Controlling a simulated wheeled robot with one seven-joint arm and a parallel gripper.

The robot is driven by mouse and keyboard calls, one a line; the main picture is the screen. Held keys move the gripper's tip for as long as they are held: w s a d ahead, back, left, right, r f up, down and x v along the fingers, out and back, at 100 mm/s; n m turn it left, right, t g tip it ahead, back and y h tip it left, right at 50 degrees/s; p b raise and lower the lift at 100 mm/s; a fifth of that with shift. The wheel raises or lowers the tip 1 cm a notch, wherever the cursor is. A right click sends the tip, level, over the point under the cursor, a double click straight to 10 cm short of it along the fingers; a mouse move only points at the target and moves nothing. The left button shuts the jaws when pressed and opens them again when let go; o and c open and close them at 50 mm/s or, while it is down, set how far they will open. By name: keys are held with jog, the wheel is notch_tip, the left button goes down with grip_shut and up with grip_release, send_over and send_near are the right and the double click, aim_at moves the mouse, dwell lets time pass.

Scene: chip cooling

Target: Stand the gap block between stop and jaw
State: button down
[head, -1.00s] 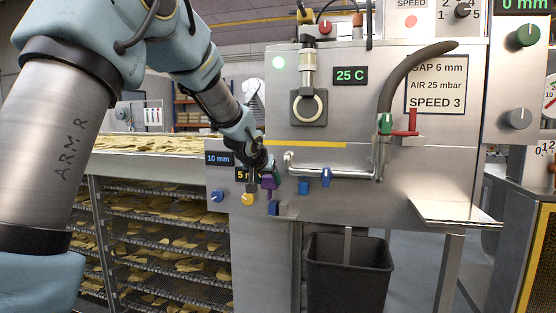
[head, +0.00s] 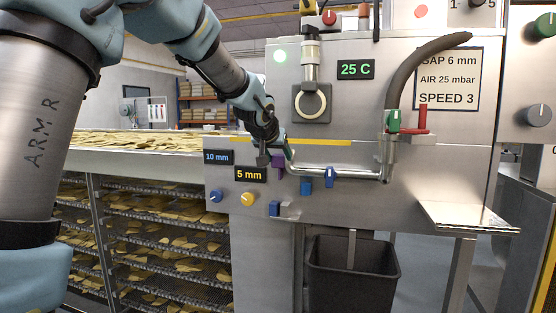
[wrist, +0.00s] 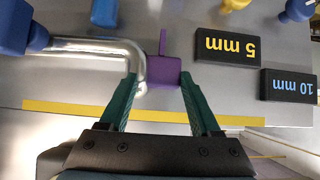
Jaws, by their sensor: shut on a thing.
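A purple block with a thin upright fin, which I take as the gap block (wrist: 165,70), is between my fingertips; it also shows in the head view (head: 278,161). My gripper (wrist: 157,78) has green fingers and is shut on this block in front of the machine panel. A bent metal bar (wrist: 95,47) passes close by the left finger and partly overlaps the block in view. A blue block (head: 274,208) with a pale grey piece (head: 290,210) beside it sits low on the panel. Another blue block (head: 306,186) sits under the bar. I cannot tell which parts are the stop and jaw.
Labels of 10 mm (head: 217,157) and 5 mm (head: 250,174) stand above a blue knob (head: 216,196) and a yellow knob (head: 248,199). A blue-handled valve (head: 329,176) sits on the bar. A dark bin (head: 352,273) is below.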

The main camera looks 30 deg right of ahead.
notch_tip(320, 180, down, 6)
jog(key=b, duration=0.5)
jog(key=shift+a+b, duration=0.15)
jog(key=shift+b, duration=0.2)
jog(key=shift+f+b, duration=2.4)
dwell(1.3)
grip_release()
jog(key=v, duration=1.1)
jog(key=shift+w, duration=0.1)
dwell(0.3)
